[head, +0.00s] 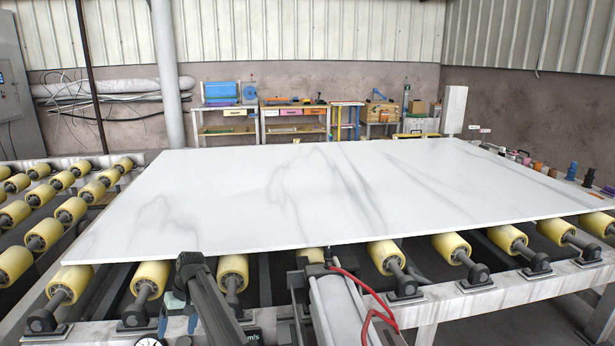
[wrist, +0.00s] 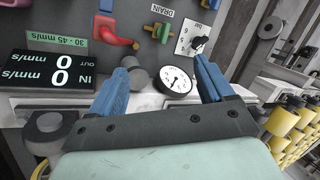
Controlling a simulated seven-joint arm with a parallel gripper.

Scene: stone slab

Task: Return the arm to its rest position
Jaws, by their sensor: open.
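My gripper (wrist: 165,64) is open and empty in the wrist view, its two blue fingers spread apart. A white dial gauge (wrist: 174,79) shows between the fingers, beyond them. In the head view my gripper (head: 178,323) hangs low at the bottom edge, in front of the near frame of the roller table. My dark arm link partly covers it there. The white marble-patterned stone slab (head: 310,195) lies flat on the rollers, apart from my gripper.
A control panel carries a black speed display (wrist: 58,72), a red lever (wrist: 108,31), a green handle (wrist: 165,32) and a black knob (wrist: 197,44). Yellow rollers (head: 150,277) line the near edge. Workbenches (head: 295,117) stand by the back wall. Space above the slab is clear.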

